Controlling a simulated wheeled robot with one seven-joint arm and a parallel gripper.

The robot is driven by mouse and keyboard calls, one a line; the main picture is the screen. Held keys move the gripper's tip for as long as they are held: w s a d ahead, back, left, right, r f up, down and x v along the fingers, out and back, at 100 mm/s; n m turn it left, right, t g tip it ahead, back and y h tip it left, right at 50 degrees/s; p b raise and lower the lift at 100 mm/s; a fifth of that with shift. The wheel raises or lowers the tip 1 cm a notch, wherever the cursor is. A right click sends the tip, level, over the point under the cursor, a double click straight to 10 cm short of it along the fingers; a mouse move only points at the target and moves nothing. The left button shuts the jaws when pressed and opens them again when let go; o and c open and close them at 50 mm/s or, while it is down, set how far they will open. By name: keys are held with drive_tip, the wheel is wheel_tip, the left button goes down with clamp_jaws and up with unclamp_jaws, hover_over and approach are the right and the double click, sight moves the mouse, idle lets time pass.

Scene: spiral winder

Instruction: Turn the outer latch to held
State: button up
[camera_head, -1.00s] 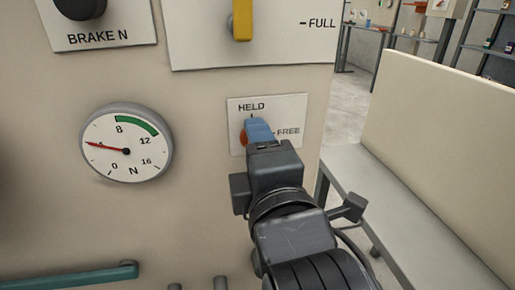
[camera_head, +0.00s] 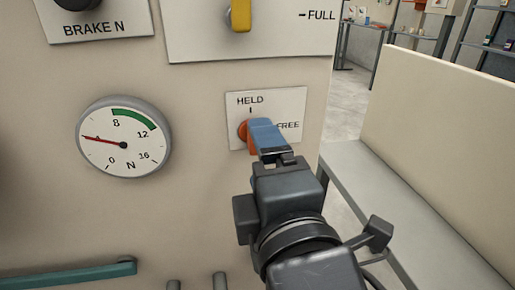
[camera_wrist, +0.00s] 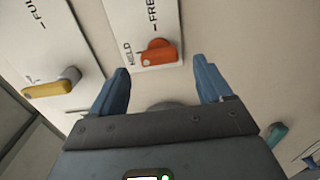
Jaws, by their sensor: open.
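The outer latch is an orange knob (camera_head: 243,131) on a white plate (camera_head: 293,100) marked HELD at the top and FREE at the right. In the head view a blue finger covers much of the knob. In the wrist view the orange knob (camera_wrist: 158,51) shows whole, beside the HELD and FREE marks; which mark it points to is hard to tell. My gripper (camera_wrist: 162,75) is open and empty. Its two blue fingers stand apart, one on each side of the knob's line, with the knob beyond the tips. It also shows in the head view (camera_head: 266,130).
A yellow handle (camera_head: 241,15) on the FULL plate sits above. A round gauge (camera_head: 123,137) is to the left, with a black BRAKE N knob (camera_head: 78,3) above it. A teal bar (camera_head: 80,276) is at lower left. A grey bench (camera_head: 385,210) stands at right.

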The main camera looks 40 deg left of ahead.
drive_tip(key=v, duration=0.3)
drive_tip(key=shift+s+d, duration=0.15)
idle(0.4)
drive_tip(key=s+d+f+m+t+h, duration=0.2)
drive_tip(key=d+f+m+h, duration=0.2)
drive_tip(key=d+f+m, duration=0.5)
drive_tip(key=s+d+f+m+t+h, duration=0.25)
drive_tip(key=d+f+m, duration=0.4)
drive_tip(key=d, duration=0.45)
drive_tip(key=s+d+f+m+g+h+p, duration=0.1)
drive_tip(key=s+d+f+m+h, duration=0.1)
drive_tip(key=s+d+m+h, duration=0.5)
drive_tip(key=s+d+m, duration=0.5)
drive_tip(key=s+d, duration=0.5)
drive_tip(key=s, duration=0.2)
drive_tip(key=shift+d+f, duration=0.25)
drive_tip(key=shift+f, duration=0.1)
